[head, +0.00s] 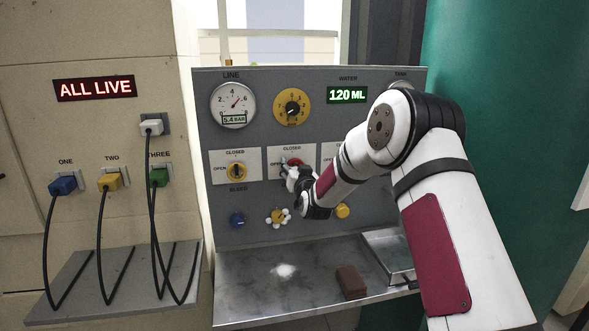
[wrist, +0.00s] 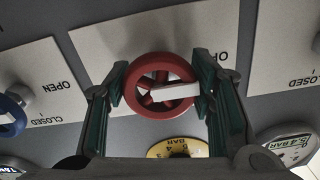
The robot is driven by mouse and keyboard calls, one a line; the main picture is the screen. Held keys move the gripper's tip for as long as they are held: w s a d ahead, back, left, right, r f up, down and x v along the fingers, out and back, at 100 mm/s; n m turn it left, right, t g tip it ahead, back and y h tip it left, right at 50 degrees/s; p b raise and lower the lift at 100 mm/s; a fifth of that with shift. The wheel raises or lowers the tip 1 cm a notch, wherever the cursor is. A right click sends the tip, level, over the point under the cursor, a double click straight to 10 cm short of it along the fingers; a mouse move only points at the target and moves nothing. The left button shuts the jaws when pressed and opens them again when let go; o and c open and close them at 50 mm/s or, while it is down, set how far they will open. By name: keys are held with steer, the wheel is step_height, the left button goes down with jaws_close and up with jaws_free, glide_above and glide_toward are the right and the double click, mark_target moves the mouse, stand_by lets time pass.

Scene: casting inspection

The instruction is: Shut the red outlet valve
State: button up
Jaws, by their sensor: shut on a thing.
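The red outlet valve (wrist: 143,108) is a round spoked handwheel with a white bar across it. In the wrist view the bar lies nearly level, its right end towards the partly hidden OPEN lettering. My gripper (wrist: 161,88) has one dark finger on each side of the red rim and is shut on it. In the head view the red valve (head: 292,161) shows only in part below its CLOSED label, behind my gripper (head: 296,180). The CLOSED lettering of this valve is hidden in the wrist view.
Small knobs sit below. Plugs and cables hang at left.

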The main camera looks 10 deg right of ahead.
steer(key=shift+m, duration=0.4)
steer(key=m+b, duration=0.1)
steer(key=m, duration=0.2)
steer(key=shift+m, duration=0.3)
steer(key=m, duration=0.4)
steer(key=shift+m+b, duration=0.3)
steer(key=m, duration=0.4)
steer(key=shift+r+m, duration=0.1)
steer(key=shift+m, duration=2.4)
steer(key=o, duration=1.2)
